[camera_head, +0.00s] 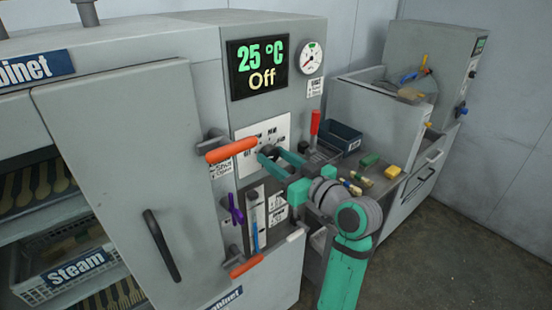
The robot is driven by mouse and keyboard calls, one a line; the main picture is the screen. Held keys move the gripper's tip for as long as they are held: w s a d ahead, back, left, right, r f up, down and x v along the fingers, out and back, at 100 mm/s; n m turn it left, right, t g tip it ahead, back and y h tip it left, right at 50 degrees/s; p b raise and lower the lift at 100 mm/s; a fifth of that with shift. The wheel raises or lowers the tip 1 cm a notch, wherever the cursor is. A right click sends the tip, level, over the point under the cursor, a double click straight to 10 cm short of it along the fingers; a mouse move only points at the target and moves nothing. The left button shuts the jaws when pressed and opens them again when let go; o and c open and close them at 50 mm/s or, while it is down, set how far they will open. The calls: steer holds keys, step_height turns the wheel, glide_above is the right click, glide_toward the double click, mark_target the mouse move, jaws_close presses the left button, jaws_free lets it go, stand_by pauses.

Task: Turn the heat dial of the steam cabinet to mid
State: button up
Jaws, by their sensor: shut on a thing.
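The steam cabinet (130,110) is a grey machine filling the left and middle of the view. Its display (257,66) reads "25 °C" and "Off". A white dial plate (276,131) with dark markings sits below the display. My gripper (267,154) reaches in from the right, with its green fingers at the plate. It is shut on the heat dial, which is mostly hidden by the fingers. The dial's pointer and setting cannot be read.
An orange-handled lever (231,150) sits just left of my fingers, close to them. A red handle (315,122) stands to the right. A pressure gauge (310,58) is above. A side bench (383,183) holds a dark tray (339,136) and green and yellow blocks.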

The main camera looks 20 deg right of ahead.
steer(key=m, duration=0.9)
steer(key=shift+m, duration=0.3)
steer(key=m, duration=0.5)
steer(key=shift+m, duration=2.5)
steer(key=o, duration=1.1)
steer(key=shift+c, duration=0.2)
